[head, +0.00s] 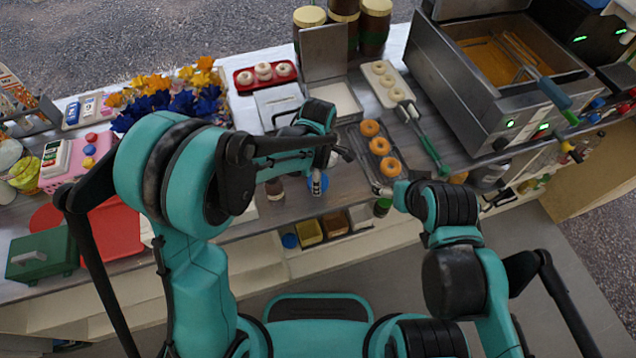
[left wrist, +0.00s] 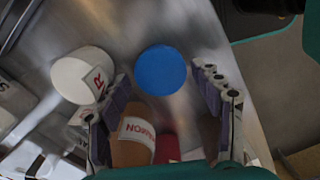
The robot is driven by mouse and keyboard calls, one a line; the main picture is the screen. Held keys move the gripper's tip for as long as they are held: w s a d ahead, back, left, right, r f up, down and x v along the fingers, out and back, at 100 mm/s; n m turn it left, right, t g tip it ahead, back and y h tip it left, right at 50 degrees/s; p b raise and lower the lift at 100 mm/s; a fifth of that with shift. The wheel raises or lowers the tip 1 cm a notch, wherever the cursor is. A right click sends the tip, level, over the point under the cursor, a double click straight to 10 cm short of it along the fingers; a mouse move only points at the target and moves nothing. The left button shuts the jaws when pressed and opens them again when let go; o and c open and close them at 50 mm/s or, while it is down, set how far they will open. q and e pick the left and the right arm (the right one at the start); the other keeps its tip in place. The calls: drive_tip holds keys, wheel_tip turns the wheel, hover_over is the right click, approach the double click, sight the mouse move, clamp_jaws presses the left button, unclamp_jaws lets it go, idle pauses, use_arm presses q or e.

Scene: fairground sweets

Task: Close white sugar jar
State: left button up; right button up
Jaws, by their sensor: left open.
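In the left wrist view a white jar (left wrist: 80,76) with a label ending in a red R stands left of my left gripper (left wrist: 158,105). I take it for the sugar jar; its rim is hard to make out. A round blue lid (left wrist: 160,70) is between and just beyond the open fingers. I cannot tell whether it lies on the counter or on something. The blue lid (head: 322,184) also shows in the head view, partly behind my left gripper (head: 322,175). My right gripper (head: 382,190) is by the doughnut tray; its finger opening is unclear.
A brown labelled jar (left wrist: 132,140) is close to the left fingers. A doughnut tray (head: 364,150), an open metal bin (head: 328,55) and a fryer (head: 440,75) stand to the right and behind.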

use_arm(q)
drive_tip(key=shift+f, duration=0.5)
drive_tip(key=c, duration=0.6)
drive_tip(key=shift+o, duration=0.2)
drive_tip(key=shift+r, duration=0.55)
drive_tip(key=r, duration=0.1)
drive_tip(key=r+p, duration=0.2)
drive_tip(key=shift+s+d+r, duration=0.1)
drive_tip(key=shift+d+r, duration=0.15)
drive_tip(key=shift+r, duration=0.15)
drive_tip(key=s+d+r+p, duration=0.2)
drive_tip(key=s+d+r, duration=0.2)
drive_tip(key=d, duration=0.6)
wheel_tip(320, 180, up, 2)
drive_tip(key=shift+d+r+p, duration=0.1)
drive_tip(key=shift+d+p, duration=0.05)
drive_tip(key=shift+p, duration=0.2)
